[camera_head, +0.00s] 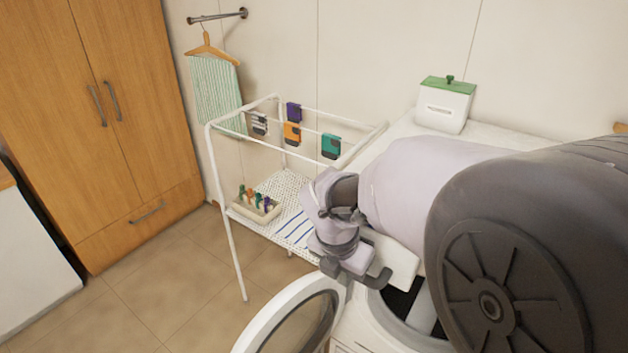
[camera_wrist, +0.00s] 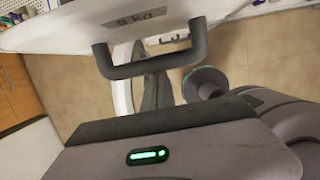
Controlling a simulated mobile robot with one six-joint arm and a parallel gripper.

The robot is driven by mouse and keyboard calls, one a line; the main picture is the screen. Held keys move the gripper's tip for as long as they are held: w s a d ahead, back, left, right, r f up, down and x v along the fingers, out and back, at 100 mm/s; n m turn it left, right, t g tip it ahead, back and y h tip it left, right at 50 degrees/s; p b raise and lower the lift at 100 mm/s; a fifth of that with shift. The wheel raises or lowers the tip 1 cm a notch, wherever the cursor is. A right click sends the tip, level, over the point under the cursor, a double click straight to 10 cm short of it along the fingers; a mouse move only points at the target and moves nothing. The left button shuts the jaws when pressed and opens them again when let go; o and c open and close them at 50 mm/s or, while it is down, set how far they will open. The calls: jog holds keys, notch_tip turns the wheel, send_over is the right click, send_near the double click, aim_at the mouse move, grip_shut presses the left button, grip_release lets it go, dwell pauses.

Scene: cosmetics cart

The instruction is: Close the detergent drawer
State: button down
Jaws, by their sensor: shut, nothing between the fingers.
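The detergent drawer (camera_head: 401,262) is a white block on the front of the white washing machine, standing out above the dark drum opening. A dark U-shaped handle (camera_head: 379,281) shows at its front. In the wrist view the handle (camera_wrist: 150,67) stands out from a white panel marked "9 kg" (camera_wrist: 141,21). My gripper (camera_head: 348,265) is shut and empty, right by the drawer front and handle; I cannot tell whether it touches. My arm hides much of the machine and the drawer's far side.
The round washer door (camera_head: 262,318) hangs open below left of my gripper. A white drying rack (camera_head: 226,203) with clips and a peg tray (camera_head: 255,208) stands behind. A white box with green lid (camera_head: 444,108) sits on the worktop. The tiled floor at left is clear.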

jog(key=w+d+p, duration=0.2)
jog(key=w+p, duration=0.1)
jog(key=w+d+p, duration=0.2)
jog(key=w+d, duration=0.1)
jog(key=w+d+p, duration=0.3)
jog(key=w, duration=0.1)
jog(key=shift+w+r+p, duration=0.1)
jog(key=shift+p, duration=0.2)
